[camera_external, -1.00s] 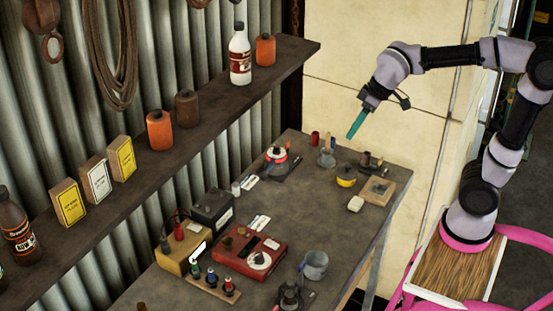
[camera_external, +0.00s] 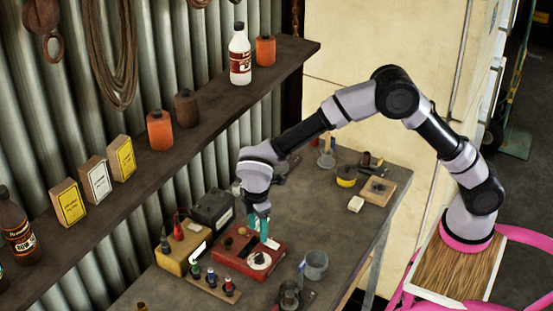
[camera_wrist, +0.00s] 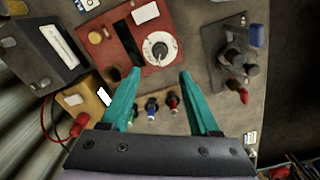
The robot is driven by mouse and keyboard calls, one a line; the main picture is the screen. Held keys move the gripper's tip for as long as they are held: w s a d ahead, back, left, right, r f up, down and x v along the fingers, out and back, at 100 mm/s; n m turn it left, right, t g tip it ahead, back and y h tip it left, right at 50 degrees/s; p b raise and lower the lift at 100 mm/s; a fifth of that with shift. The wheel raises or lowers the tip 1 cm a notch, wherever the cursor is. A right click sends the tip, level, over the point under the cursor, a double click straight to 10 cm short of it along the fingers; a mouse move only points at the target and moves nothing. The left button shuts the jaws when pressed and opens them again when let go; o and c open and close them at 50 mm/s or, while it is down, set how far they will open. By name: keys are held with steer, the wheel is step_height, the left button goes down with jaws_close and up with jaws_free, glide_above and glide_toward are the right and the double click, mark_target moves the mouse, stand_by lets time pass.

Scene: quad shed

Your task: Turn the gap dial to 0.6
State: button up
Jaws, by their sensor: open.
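A red box (camera_external: 231,253) sits on the workbench, and a round white dial (camera_external: 259,260) with a dark centre knob is on its top. In the wrist view the dial (camera_wrist: 160,48) lies ahead of and between the fingertips, and the red box (camera_wrist: 122,62) fills the upper middle. My gripper (camera_external: 266,242) is over the red box, close to the dial, with its teal fingers pointing down. In the wrist view my gripper (camera_wrist: 160,75) is open and empty, its fingers apart from the dial. The dial's scale marks are too small to read.
A black battery-like box (camera_external: 212,210) and a yellow box (camera_external: 183,256) with red and black leads stand left of the red box. Several coloured terminals (camera_external: 212,277) are in front. A shelf (camera_external: 190,133) runs above the bench's back.

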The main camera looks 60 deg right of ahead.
mark_target(259, 254)
step_height(259, 254, down, 10)
steer(key=shift+f, duration=0.15)
steer(key=shift+c, duration=0.4)
jaws_close()
